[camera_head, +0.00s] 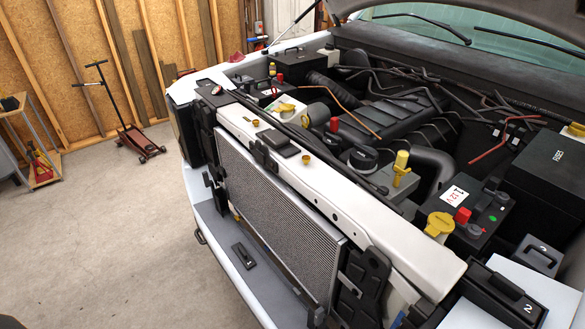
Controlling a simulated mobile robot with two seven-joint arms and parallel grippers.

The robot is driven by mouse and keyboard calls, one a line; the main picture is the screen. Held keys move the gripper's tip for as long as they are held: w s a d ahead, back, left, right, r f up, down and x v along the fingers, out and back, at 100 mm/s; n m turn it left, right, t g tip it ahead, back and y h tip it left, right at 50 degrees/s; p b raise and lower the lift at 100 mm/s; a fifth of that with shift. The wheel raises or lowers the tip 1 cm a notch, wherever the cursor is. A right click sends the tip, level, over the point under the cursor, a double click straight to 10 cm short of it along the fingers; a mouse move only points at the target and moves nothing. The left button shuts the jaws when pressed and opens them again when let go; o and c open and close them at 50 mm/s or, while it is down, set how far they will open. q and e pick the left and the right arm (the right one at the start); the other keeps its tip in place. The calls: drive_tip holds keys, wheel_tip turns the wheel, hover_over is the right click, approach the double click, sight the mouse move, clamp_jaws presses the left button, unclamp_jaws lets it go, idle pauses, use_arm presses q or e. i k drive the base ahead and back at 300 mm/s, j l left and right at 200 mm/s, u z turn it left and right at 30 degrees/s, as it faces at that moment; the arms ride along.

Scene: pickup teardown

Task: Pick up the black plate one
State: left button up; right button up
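Several small black plates show in the head view, and I cannot read a "one" on any of them. A flat black plate (244,256) lies on the grey bumper ledge below the radiator. Another dark plate (276,143) sits on top of the white front crossbeam. A black handled piece marked "2" (503,293) sits at the lower right corner. A grey handled piece (539,255) with an unclear mark sits just behind it. Neither of my grippers is in view.
The pickup's front is open. The radiator (280,215) hangs under the white crossbeam (330,180). A battery (468,208) with a "12V" label and a black fuse box (548,165) stand at the right. A red floor jack (135,140) stands on clear concrete at the left.

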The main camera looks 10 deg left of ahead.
sight(241, 254)
drive_tip(key=u, duration=0.8)
drive_tip(key=k+j+z, duration=0.15)
drive_tip(key=j, duration=0.2)
drive_tip(key=k, duration=0.25)
